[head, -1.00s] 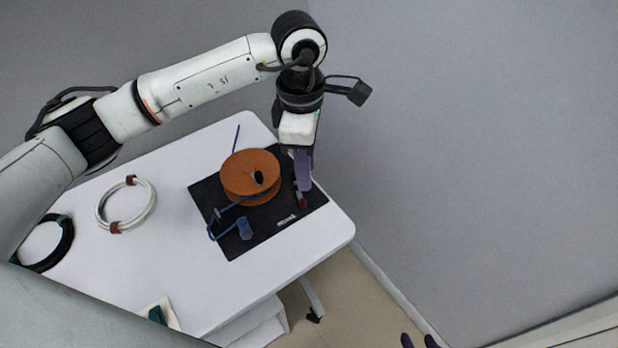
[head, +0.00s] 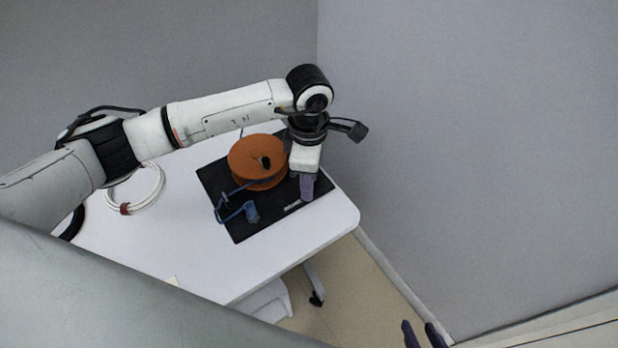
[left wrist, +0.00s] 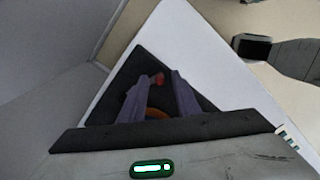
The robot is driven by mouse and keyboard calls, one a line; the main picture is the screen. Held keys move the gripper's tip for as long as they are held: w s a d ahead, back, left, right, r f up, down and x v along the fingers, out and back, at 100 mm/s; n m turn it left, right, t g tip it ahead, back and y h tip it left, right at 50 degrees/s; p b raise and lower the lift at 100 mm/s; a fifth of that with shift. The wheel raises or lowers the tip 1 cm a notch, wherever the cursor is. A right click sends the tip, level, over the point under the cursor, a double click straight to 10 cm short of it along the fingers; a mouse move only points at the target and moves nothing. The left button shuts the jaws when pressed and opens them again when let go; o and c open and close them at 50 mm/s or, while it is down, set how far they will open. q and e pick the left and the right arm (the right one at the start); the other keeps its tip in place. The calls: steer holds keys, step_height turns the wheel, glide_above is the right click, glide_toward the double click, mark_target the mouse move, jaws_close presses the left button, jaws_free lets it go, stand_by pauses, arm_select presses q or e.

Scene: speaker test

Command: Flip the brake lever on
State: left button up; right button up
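The brake lever's red end (left wrist: 158,78) shows in the left wrist view, close to the left fingertip and in the gap between the fingers. In the head view the lever is hidden behind my left gripper (head: 307,197). My left gripper, with purple fingers, points down over the right side of the black mat (head: 238,226), beside the orange spool (head: 252,160). In the left wrist view its two fingers (left wrist: 162,77) stand apart. I cannot tell whether a finger touches the lever. My right gripper (head: 424,332) shows only its purple fingertips at the bottom edge, spread apart.
A blue cable with a blue end piece (head: 251,211) lies on the mat. A white cable coil (head: 150,187) lies on the white table (head: 205,265) to the left, with a black coil (head: 74,223) partly behind my arm. A grey wall (head: 470,150) rises beyond the right side.

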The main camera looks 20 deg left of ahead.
arm_select(q)
steer(key=shift+c, duration=0.2)
jaws_close()
